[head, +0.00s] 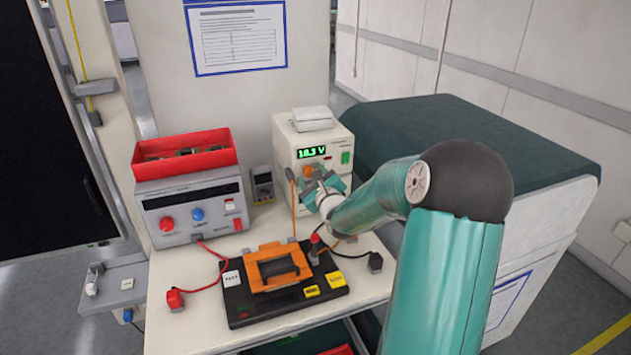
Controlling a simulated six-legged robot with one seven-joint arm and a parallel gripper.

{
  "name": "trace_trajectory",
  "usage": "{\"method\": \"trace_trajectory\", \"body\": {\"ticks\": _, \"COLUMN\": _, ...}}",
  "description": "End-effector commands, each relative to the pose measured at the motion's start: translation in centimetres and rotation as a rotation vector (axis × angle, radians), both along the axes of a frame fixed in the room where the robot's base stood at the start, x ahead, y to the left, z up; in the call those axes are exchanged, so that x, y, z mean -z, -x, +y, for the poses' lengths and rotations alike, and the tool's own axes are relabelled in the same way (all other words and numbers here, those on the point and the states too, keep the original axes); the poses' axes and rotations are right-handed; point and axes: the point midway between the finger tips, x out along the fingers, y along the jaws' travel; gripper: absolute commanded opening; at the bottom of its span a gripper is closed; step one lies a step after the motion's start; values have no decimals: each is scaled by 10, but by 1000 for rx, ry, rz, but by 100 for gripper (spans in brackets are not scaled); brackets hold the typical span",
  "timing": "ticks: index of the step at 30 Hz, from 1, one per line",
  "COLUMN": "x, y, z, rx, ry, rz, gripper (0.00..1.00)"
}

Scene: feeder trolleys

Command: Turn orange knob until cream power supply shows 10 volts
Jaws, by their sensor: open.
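The cream power supply (340,150) stands at the back right of the trolley top. Its green display (312,153) appears to read 10.3 V, though the digits are small. The orange knob (308,169) is on its front panel below the display and is partly hidden by my gripper. My gripper (312,179) is open at the knob, with its fingers close to it. I cannot tell whether they touch it.
A grey power supply (181,207) with red and blue knobs stands at left, a red bin (185,153) on top. A black test fixture (240,301) with an orange frame lies in front. Cables (294,215) hang below the cream supply. A handheld meter (262,184) stands between the supplies.

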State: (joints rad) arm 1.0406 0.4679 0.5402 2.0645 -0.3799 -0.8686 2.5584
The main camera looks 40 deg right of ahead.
Motion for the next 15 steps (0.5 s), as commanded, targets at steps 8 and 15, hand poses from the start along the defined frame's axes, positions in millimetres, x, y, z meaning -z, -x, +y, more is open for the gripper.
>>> {"method": "trace_trajectory", "body": {"ticks": 8, "x": -1, "y": 36, "z": 8, "rx": 2, "ry": 2, "rz": 2, "gripper": 50}}
{"method": "trace_trajectory", "body": {"ticks": 15, "x": -1, "y": 88, "z": 22, "rx": 2, "ry": 3, "rz": 2, "gripper": 50}}
